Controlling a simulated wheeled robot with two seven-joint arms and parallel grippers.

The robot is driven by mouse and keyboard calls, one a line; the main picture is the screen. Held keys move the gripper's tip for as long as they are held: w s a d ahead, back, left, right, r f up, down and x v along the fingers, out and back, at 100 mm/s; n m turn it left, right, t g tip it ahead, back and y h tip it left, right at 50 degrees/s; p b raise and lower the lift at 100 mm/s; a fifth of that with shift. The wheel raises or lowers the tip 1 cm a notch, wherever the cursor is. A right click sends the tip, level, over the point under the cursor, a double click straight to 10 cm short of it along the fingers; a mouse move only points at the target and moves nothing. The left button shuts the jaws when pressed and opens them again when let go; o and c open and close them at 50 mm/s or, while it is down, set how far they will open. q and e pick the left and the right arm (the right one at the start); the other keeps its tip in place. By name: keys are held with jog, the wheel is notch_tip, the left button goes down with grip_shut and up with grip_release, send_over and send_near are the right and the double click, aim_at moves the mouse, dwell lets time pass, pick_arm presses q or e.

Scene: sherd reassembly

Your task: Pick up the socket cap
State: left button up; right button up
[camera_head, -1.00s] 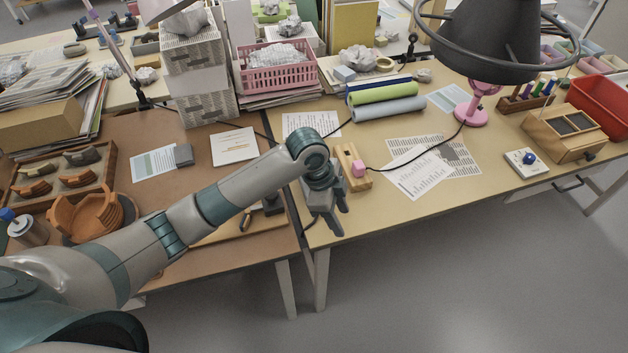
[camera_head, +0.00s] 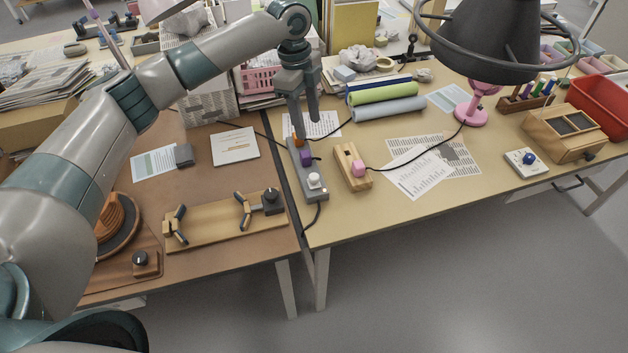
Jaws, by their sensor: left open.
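A grey power strip (camera_head: 308,190) lies along the seam of the two tables. A white knobbed piece (camera_head: 314,181) sits on its near part and looks like the socket cap. A purple piece (camera_head: 306,157) sits mid-strip, and an orange piece (camera_head: 295,139) at its far end is partly hidden by my finger. My left gripper (camera_head: 307,128) is open, pointing down over the strip's far end, beyond the white piece. I cannot tell whether it touches the orange piece. Nothing shows held in it. My right gripper is not in view.
A wooden block (camera_head: 346,157) with a pink plug (camera_head: 359,169) lies right of the strip; a cable runs from it to the pink lamp base (camera_head: 470,113). A wooden clamp board (camera_head: 215,221) is on the left. Green and blue-grey rolls (camera_head: 390,108) lie behind.

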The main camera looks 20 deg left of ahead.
pick_arm(q)
jog(key=shift+f, duration=0.15)
jog(key=p, duration=0.4)
send_over(314, 176)
jog(key=f, duration=1)
jog(key=shift+w+a+f, duration=0.25)
jog(key=shift+w+f, duration=0.15)
jog(key=shift+f, duration=0.55)
jog(key=shift+s+f+p, duration=0.15)
jog(key=shift+f+p, duration=0.2)
jog(key=shift+p, duration=0.1)
jog(key=f, duration=0.1)
jog(key=f+p, duration=0.2)
jog(key=shift+s+f, duration=0.25)
jog(key=shift+f, duration=0.1)
jog(key=shift+d+f, duration=0.1)
jog(key=shift+f, duration=0.3)
jog(key=shift+c, duration=0.3)
jog(key=c, duration=1.1)
